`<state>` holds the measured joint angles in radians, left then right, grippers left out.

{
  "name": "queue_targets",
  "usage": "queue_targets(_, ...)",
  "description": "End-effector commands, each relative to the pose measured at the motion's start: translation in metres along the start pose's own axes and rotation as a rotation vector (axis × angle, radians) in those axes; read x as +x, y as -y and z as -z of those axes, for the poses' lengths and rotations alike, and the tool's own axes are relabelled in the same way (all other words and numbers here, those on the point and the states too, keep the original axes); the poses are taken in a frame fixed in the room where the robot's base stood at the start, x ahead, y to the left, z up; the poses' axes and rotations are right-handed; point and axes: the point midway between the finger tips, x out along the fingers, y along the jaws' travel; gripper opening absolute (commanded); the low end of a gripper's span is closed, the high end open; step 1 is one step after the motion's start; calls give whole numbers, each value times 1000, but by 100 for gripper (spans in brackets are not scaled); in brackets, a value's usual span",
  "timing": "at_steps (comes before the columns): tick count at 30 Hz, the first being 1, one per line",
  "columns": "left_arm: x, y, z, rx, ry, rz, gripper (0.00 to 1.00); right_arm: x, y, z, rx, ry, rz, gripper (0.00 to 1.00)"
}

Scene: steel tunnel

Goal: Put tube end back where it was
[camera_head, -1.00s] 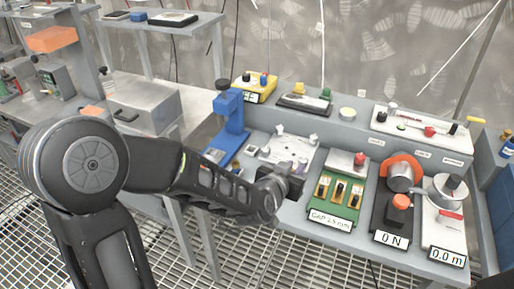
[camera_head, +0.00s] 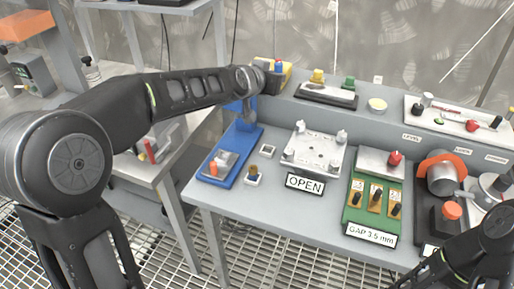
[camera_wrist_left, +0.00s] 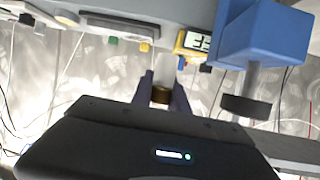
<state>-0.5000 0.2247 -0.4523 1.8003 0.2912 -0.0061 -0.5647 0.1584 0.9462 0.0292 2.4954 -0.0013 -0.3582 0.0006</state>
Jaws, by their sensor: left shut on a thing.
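My left gripper (camera_wrist_left: 161,92) is shut on a small brown-and-grey cylindrical piece (camera_wrist_left: 161,97), which looks like the tube end. The piece sits between the two dark fingers in the left wrist view. In the head view my left wrist hangs over the back of the blue stand (camera_head: 226,158), hiding its upper part, and the fingers and piece cannot be made out. The stand's blue block (camera_wrist_left: 262,35) is right of the fingers in the wrist view, with a grey rod and dark disc (camera_wrist_left: 246,105). My right arm shows at lower right in the head view; its jaws are not seen.
A white plate with corner posts (camera_head: 314,155) and an OPEN sign (camera_head: 305,184) lies right of the stand. A green switch box (camera_head: 373,208) stands further right. Two small holders are between stand and plate. A yellow meter (camera_wrist_left: 191,43) is near the fingers.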

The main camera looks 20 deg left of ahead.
Motion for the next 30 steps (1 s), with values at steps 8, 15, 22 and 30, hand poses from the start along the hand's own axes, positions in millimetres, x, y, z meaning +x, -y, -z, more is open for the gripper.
queue_targets(8,0,-3,-7,7,1,-23,0,0,0,0,0,0,0,27)
queue_targets(15,0,-6,-8,11,-1,-28,0,0,0,0,0,0,0,27)
queue_targets(22,1,-6,-11,11,0,-28,0,2,-1,0,0,0,0,27)
queue_targets(30,19,-4,-57,9,5,-25,0,28,-11,0,-1,0,-1,27)
